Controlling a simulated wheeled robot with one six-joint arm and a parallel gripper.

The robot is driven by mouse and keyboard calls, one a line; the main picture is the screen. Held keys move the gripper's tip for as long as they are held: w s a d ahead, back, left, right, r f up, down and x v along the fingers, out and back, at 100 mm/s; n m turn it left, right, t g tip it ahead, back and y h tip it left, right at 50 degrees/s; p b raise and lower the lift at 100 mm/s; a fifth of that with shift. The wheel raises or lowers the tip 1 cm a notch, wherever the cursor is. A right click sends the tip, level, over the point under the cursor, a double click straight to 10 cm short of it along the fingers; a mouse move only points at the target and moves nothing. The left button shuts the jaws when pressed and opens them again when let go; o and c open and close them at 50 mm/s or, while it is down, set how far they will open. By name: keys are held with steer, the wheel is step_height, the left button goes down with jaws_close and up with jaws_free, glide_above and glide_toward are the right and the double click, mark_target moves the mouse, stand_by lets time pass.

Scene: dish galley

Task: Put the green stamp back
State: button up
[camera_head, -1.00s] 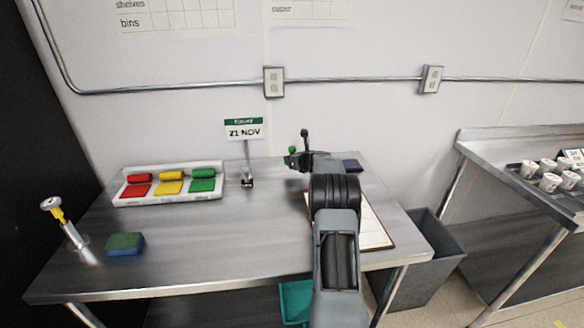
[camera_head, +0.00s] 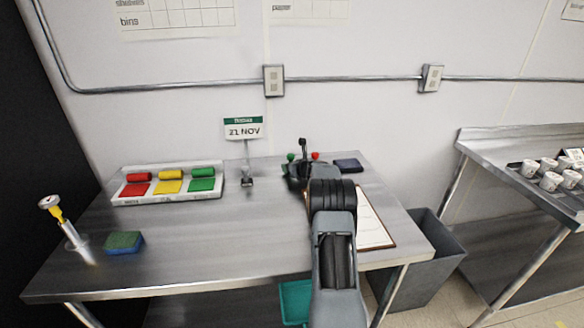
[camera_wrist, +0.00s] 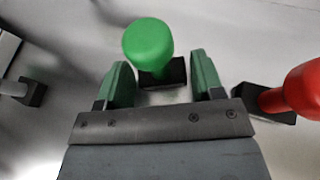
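The green stamp (camera_wrist: 149,42) has a round green knob on a dark base. The gripper is open, with a finger on each side of the stamp. I cannot tell if the right finger touches the dark base. In the head view, a green knob (camera_head: 290,157) shows just left of my gripper (camera_head: 300,168), at the back of the steel table. My arm hides most of the stamp there.
A red stamp (camera_wrist: 302,88) stands close to the right of my gripper. A dark blue pad (camera_head: 348,165) and a clipboard (camera_head: 373,222) lie right of my arm. A white tray (camera_head: 130,200) with red, yellow and green pieces and a date sign (camera_head: 243,128) stand left.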

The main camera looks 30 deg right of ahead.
steer(key=shift+o, duration=1.4)
steer(key=shift+r, duration=0.1)
